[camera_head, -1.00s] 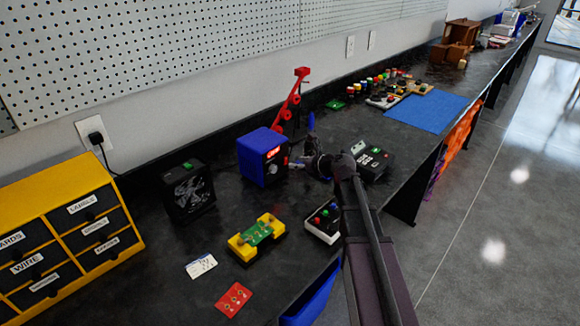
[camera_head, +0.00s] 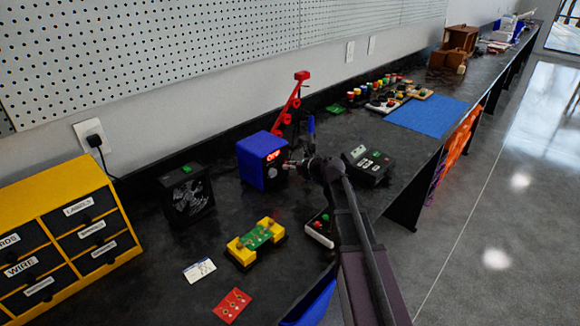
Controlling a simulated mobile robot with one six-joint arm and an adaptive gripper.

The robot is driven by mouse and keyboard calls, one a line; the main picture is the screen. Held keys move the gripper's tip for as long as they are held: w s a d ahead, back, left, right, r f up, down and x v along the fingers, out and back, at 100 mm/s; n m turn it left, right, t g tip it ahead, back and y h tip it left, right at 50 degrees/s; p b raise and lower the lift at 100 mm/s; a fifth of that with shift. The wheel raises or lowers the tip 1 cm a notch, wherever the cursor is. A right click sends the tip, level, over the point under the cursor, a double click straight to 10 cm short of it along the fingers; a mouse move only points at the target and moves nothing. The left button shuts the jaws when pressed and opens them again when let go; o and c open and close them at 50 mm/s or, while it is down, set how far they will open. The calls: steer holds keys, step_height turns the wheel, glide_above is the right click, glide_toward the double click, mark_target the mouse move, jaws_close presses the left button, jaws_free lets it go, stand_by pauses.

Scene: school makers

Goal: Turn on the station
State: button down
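The station, a blue box (camera_head: 255,160) with a black front, stands on the black bench left of my arm. Its front has a lit red display, too small to read surely, and a round knob below it. My gripper (camera_head: 291,165) is at the right side of the station's front, close to the knob. I cannot tell whether it touches. The fingers are small and dark, so their opening is unclear. A blue pen-like tool (camera_head: 311,128) stands upright just behind my gripper.
A black fan (camera_head: 187,193) and yellow board holder (camera_head: 243,250) are left and in front of the station. A button box (camera_head: 319,228) is partly hidden by my arm. A black keypad device (camera_head: 368,166) is to the right. A red arm-shaped stand (camera_head: 294,98) rises behind.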

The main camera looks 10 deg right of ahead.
steer(key=shift+f+b, duration=0.15)
steer(key=shift+b, duration=0.25)
steer(key=shift+f+t+y+b, duration=0.2)
steer(key=shift+t+y+b, duration=0.2)
steer(key=shift+b, duration=0.35)
steer(key=shift+f+t+y+b, duration=0.1)
steer(key=shift+t+y+b, duration=0.35)
steer(key=shift+b, duration=0.65)
steer(key=shift+t+b, duration=0.25)
steer(key=shift+b, duration=0.15)
steer(key=shift+r, duration=0.2)
steer(key=c, duration=0.6)
jaws_free()
steer(key=shift+r+p, duration=0.2)
steer(key=shift+p, duration=0.55)
